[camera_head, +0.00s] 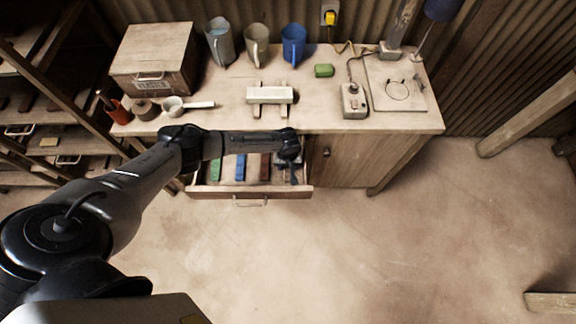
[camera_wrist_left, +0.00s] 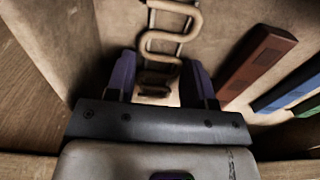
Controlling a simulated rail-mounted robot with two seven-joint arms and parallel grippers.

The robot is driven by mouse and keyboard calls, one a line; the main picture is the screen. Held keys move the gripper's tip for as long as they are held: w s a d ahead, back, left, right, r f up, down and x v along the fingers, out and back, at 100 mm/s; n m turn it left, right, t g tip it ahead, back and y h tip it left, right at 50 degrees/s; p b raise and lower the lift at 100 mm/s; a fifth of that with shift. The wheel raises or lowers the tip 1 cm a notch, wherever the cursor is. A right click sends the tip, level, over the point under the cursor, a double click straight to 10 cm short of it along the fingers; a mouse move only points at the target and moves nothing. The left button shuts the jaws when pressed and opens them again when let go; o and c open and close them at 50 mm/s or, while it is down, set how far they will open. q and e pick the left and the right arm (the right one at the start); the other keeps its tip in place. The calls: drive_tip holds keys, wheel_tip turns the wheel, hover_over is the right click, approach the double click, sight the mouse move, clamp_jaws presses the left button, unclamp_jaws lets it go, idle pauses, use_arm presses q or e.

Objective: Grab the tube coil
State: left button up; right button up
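The tube coil (camera_wrist_left: 158,45) is a beige wavy tube on thin metal rods, lying in the open drawer in the left wrist view. My left gripper (camera_wrist_left: 158,80) points down over it, with its two dark purple fingers apart. The near end of the coil shows in the gap between the fingers, with some room on each side. I cannot tell the exact height of the fingertips over the drawer floor. In the head view my left gripper (camera_head: 291,172) is over the right end of the drawer and mostly hides the coil. My right gripper is not in view.
The drawer (camera_head: 225,191) also holds a red-brown bar (camera_wrist_left: 258,62), a blue bar (camera_wrist_left: 284,92) and a green bar (camera_head: 215,167). A wooden drawer wall (camera_wrist_left: 28,85) is close to the left of the fingers. The worktop above holds jugs, a box and tools.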

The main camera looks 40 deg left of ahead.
use_arm(q)
drive_tip(key=c, duration=0.4)
drive_tip(key=shift+o, duration=0.2)
drive_tip(key=shift+r, duration=0.1)
